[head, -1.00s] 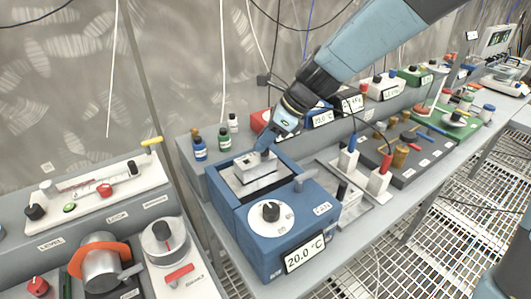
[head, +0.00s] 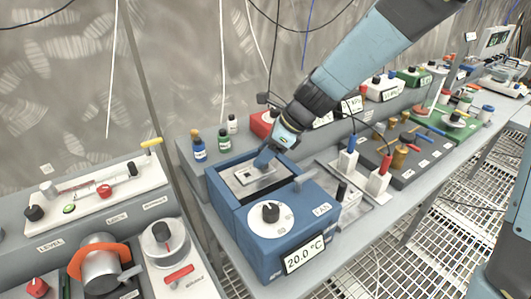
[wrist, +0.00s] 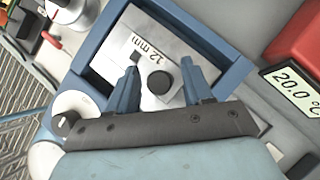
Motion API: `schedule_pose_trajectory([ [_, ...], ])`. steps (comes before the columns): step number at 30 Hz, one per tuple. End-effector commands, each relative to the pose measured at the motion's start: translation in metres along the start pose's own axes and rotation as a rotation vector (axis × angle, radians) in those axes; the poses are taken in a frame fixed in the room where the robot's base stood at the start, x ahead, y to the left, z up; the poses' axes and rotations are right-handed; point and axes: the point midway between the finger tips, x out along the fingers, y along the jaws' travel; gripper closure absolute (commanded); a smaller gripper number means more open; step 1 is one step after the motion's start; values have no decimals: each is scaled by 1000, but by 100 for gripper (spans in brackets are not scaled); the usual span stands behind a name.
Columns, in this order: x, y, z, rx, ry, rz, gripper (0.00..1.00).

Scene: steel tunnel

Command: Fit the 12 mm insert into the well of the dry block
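The dry block (head: 232,219) is a blue box with a dial and a 20.0 °C display. The insert (head: 252,178) is a grey metal block, and its top sits inside the well, down within the blue rim. In the wrist view the insert (wrist: 155,50) bears a "12 mm" label and a round dark knob or hole (wrist: 158,81). My gripper (head: 266,160) is just over the insert. In the wrist view my gripper (wrist: 161,75) has its blue fingers spread, one on each side of the dark round feature, with gaps. The insert's underside is hidden.
Small bottles (head: 199,148) stand behind the dry block. A unit with blue and red plugs (head: 378,180) is close on the right. A panel with an orange-ringed cylinder (head: 98,260) is on the left. A red unit with a display (wrist: 300,50) shows at the wrist view's right.

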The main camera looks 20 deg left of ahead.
Motion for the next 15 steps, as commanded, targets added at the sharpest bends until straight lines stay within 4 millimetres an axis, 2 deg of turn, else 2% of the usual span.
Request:
schedule_pose_trajectory([
  [9, -2, 0, 2, -1, 0, 0, 46],
  [15, -23, -1, 2, -1, -2, -4, 46],
])
